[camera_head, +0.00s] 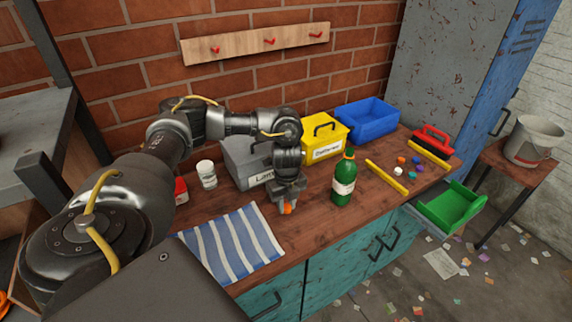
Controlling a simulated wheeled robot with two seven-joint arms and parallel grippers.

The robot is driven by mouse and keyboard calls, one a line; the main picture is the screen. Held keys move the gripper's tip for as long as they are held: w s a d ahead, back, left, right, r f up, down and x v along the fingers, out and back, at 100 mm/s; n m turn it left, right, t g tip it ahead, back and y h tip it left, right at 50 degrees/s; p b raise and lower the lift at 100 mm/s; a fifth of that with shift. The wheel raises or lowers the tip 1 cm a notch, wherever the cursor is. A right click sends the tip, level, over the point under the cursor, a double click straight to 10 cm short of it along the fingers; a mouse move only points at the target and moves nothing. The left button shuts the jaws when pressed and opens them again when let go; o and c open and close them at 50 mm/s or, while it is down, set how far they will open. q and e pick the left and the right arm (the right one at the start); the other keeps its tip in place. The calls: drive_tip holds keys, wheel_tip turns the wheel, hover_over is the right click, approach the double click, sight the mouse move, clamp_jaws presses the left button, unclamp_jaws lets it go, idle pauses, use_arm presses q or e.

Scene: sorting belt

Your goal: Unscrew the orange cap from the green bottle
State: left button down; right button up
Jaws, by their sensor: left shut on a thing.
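The green bottle (344,184) stands upright on the wooden workbench, right of centre, with a pale label round its body. Its narrow neck shows a small orange-yellow band near the top, too small to make out clearly. My left gripper (287,207) points down over the bench, to the left of the bottle and apart from it. It is shut on a small orange thing that looks like the orange cap (287,209), mostly hidden between the fingers. My right gripper is not in view.
A striped cloth (232,243) lies left of my gripper. A white jar (206,175), grey box (246,160), yellow box (325,138) and blue bin (366,120) stand behind. A yellow bar (386,177) and small coloured pieces lie right of the bottle. A green tray (450,207) is beyond the bench edge.

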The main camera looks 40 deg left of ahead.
sight(286, 205)
use_arm(q)
drive_tip(key=shift+w+a+f, duration=0.1)
drive_tip(key=shift+a+f, duration=0.05)
drive_tip(key=shift+f, duration=0.8)
drive_tip(key=shift+w+a+f, duration=0.1)
drive_tip(key=shift+f, duration=0.85)
drive_tip(key=shift+s, duration=0.1)
drive_tip(key=shift+f, duration=0.15)
drive_tip(key=c, duration=1.2)
unclamp_jaws()
drive_tip(key=shift+o, duration=0.2)
wheel_tip(286, 205, up, 12)
drive_tip(key=shift+r+p, duration=0.2)
drive_tip(key=shift+p, duration=0.7)
